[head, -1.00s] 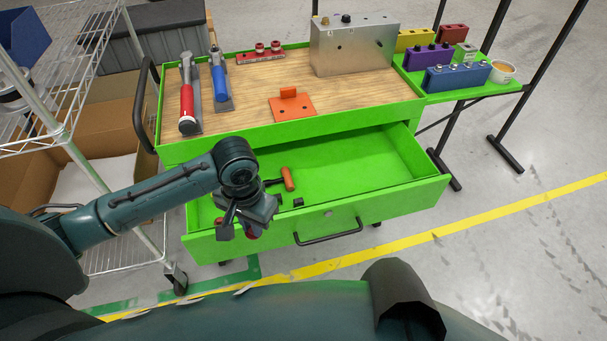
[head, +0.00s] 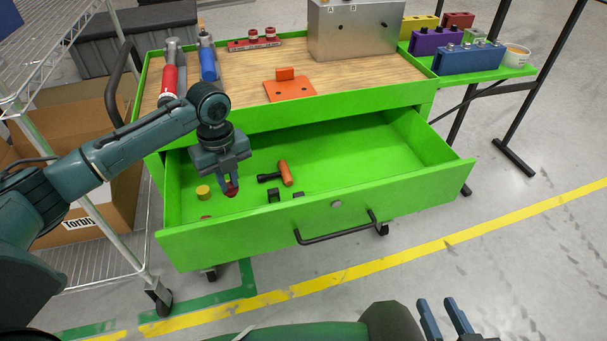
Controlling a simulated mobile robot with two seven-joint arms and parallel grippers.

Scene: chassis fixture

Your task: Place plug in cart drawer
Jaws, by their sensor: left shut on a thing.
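The green cart drawer (head: 345,219) is pulled open below the cart's wooden top. My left gripper (head: 231,184) points down inside the left part of the drawer, shut on a small red plug (head: 232,189). The plug shows only at the fingertips, and I cannot tell whether it touches the drawer floor. My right gripper (head: 444,319) is at the bottom edge of the view, well in front of the cart. Its two fingers are apart with nothing between them.
In the drawer lie a yellow cylinder (head: 203,192), an orange-handled tool (head: 285,173), small black parts (head: 273,195) and a red piece (head: 206,217). The drawer's right half is clear. A wire shelf (head: 110,240) stands left. The metal box (head: 355,32) sits on the cart top.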

